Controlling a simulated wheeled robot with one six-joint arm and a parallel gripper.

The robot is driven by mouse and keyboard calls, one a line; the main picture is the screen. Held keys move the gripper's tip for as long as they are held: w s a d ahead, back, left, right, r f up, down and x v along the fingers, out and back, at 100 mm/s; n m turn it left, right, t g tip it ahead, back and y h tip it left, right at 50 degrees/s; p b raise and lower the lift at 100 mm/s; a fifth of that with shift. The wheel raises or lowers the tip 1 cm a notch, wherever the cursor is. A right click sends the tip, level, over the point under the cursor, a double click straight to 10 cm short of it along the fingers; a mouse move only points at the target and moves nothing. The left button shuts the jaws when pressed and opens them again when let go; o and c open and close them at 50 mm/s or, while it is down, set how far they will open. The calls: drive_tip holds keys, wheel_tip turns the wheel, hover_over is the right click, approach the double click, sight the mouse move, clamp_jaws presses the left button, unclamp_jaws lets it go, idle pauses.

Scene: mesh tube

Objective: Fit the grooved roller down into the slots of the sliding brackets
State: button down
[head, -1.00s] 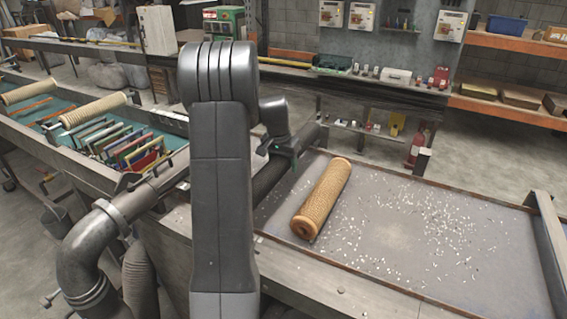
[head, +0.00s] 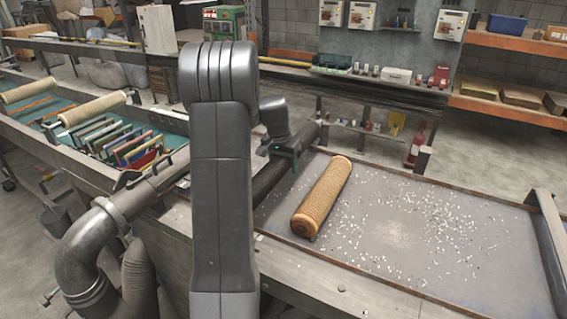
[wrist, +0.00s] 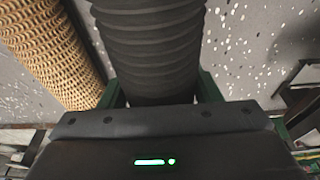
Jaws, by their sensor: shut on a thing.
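The grooved roller (wrist: 150,50) is black and ribbed. In the wrist view it runs up and away from my gripper (wrist: 160,92), whose green fingers are shut on it, one on each side. In the head view my gripper (head: 285,150) is small and partly behind my arm. A dark cylinder (head: 268,180) below it looks like the same roller, mostly hidden. A tan mesh tube (head: 322,196) lies to its right on the grey table; it also shows in the wrist view (wrist: 50,50). I cannot make out the sliding brackets or their slots for certain.
The grey table (head: 400,260) is strewn with white chips and has a raised rim. A grey bar (head: 550,240) crosses its right end. A thick pipe (head: 85,245) bends down at the left. A teal bench with pale rollers (head: 92,108) stands further left.

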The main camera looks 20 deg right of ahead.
drive_tip(key=shift+f, duration=0.25)
drive_tip(key=shift+f+b, duration=0.3)
drive_tip(key=shift+b, duration=0.05)
drive_tip(key=shift+c, duration=1.9)
unclamp_jaws()
drive_tip(key=shift+f, duration=0.1)
drive_tip(key=b+v, duration=0.1)
drive_tip(key=v, duration=1.3)
drive_tip(key=shift+d, duration=0.1)
drive_tip(key=p+x, duration=0.1)
drive_tip(key=x, duration=1.2)
drive_tip(key=shift+w+f, duration=0.1)
drive_tip(key=shift+f, duration=0.2)
drive_tip(key=shift+r+p, duration=0.3)
drive_tip(key=shift+p, duration=0.05)
